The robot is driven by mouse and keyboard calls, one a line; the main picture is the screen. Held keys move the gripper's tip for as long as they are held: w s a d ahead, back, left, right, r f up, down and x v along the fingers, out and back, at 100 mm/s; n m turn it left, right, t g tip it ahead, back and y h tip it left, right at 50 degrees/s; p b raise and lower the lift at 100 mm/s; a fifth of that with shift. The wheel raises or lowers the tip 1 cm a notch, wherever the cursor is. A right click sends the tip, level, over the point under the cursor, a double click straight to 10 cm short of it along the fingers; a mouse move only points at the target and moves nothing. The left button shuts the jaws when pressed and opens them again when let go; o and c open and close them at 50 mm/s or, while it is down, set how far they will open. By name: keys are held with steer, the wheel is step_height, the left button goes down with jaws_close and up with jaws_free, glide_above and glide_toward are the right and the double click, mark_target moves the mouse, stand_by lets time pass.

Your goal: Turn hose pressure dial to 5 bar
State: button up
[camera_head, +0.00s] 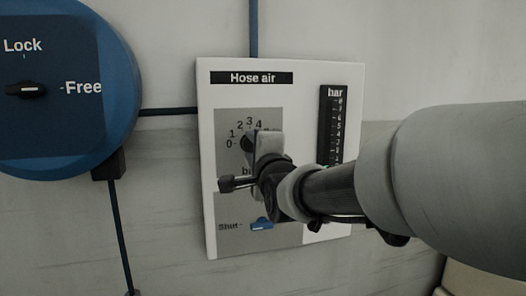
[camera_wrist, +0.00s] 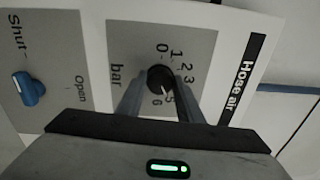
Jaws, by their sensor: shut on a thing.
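The hose pressure dial is a small black round knob with a white mark, on a grey plate of the white "Hose air" panel (camera_head: 220,85). In the wrist view the dial (camera_wrist: 159,79) sits between my fingers, its mark pointing toward about 5. The 4 is hidden by a finger there. My gripper (camera_head: 264,147) covers most of the dial (camera_head: 246,139) in the head view. In the wrist view my gripper (camera_wrist: 160,83) is shut on the dial, one finger on each side. A black bar gauge (camera_head: 327,125) is on the panel's right; its reading is unclear.
A blue valve lever (camera_head: 262,224) is below the dial, near the "Shut" label; it also shows in the wrist view (camera_wrist: 29,89). A big blue Lock/Free disc (camera_head: 60,135) is at left. Dark blue hoses (camera_head: 168,112) run along the wall.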

stand_by(0.4)
steer(key=o, duration=1.1)
steer(key=shift+c, duration=0.2)
steer(key=p+v, duration=0.1)
steer(key=v, duration=1.6)
steer(key=shift+s, duration=0.25)
steer(key=shift+f, duration=0.1)
